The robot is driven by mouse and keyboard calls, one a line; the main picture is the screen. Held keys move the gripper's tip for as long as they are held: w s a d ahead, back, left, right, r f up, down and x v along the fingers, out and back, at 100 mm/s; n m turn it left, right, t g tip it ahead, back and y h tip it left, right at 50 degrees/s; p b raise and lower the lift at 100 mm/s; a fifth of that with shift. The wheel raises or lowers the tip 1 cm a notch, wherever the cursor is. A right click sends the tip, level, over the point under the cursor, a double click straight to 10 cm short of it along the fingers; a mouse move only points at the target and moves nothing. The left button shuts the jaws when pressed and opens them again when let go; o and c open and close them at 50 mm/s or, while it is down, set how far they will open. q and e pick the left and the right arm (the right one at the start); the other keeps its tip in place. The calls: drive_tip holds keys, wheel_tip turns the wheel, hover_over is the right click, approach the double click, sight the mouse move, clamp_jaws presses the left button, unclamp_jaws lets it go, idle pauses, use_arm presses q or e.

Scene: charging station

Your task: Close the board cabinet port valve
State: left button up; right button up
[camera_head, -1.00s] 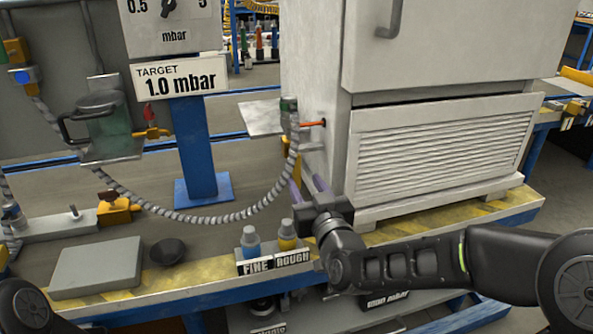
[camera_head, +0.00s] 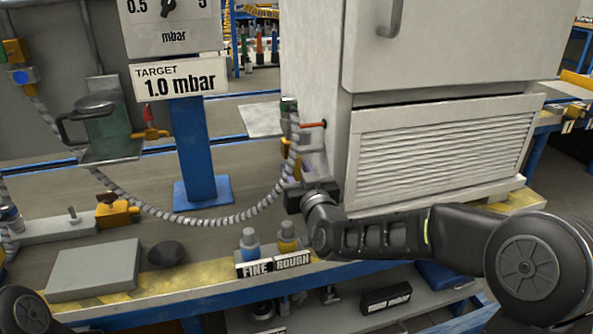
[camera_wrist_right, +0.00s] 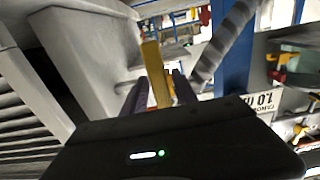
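The white cabinet (camera_head: 322,90) stands on the right. On its left side is the port with a grey-green fitting (camera_head: 289,106), a thin orange rod (camera_head: 313,125) and a yellow part (camera_head: 289,147) partly behind the hose. My right gripper (camera_head: 284,176) is just below this port, its fingers mostly hidden in the head view. In the right wrist view, the two dark purple fingers (camera_wrist_right: 160,92) stand apart on either side of an upright yellow bar (camera_wrist_right: 154,72). I cannot tell whether they touch it. My left gripper is out of view.
A ribbed grey hose (camera_head: 225,216) hangs from the port across the bench. A blue post (camera_head: 195,150) carries the target sign. Two small bottles (camera_head: 287,237) labelled FINE and ROUGH, a grey block (camera_head: 95,270) and a dark cone (camera_head: 166,253) are near the front edge.

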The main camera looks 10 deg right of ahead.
clamp_jaws()
idle(1.1)
